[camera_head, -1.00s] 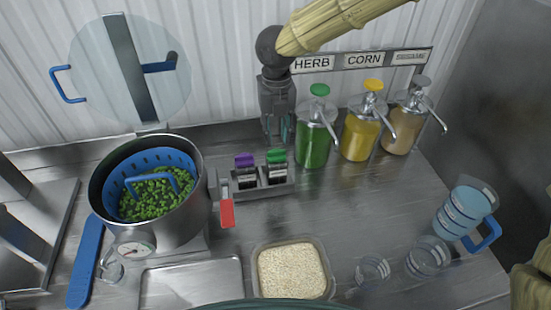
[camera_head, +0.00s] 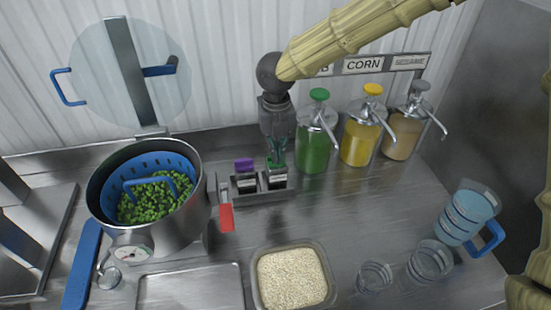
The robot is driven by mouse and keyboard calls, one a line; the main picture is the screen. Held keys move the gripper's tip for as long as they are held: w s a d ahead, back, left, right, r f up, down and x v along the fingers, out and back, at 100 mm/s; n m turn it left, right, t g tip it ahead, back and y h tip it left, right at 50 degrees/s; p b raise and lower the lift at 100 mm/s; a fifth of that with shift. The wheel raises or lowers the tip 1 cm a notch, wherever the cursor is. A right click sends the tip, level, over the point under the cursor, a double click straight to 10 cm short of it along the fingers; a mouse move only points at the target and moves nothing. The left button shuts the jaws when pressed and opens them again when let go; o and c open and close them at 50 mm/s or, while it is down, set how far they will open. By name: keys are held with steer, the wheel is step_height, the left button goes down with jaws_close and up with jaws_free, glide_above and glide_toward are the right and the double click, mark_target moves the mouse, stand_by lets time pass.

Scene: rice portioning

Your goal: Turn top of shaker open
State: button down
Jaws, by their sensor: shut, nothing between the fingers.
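Two small shakers stand side by side in a metal rack. The left shaker (camera_head: 245,178) has a purple top. The right shaker (camera_head: 276,180) has a green top, mostly hidden by my fingers. My gripper (camera_head: 277,158) points down from the back wall side, its tips at the green top. It is shut with nothing held. I cannot tell whether the tips touch the top.
Green, yellow and tan pump bottles (camera_head: 314,140) stand close on the right. A pot (camera_head: 150,235) with a blue basket of peas is at left. A rice container (camera_head: 290,280) and clear cups (camera_head: 374,278) are in front. The middle right counter is clear.

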steer(key=shift+r+n+p, duration=0.15)
steer(key=shift+n+p, duration=0.35)
steer(key=shift+p, duration=0.2)
steer(key=shift+s+n+p, duration=0.1)
steer(key=shift+n+p, duration=2)
steer(key=shift+p, duration=0.85)
steer(key=shift+n+p, duration=0.9)
steer(key=shift+p, duration=0.25)
steer(key=shift+n+p, duration=1.7)
steer(key=shift+p, duration=0.75)
steer(key=shift+f+n, duration=0.2)
steer(key=shift+n, duration=1.6)
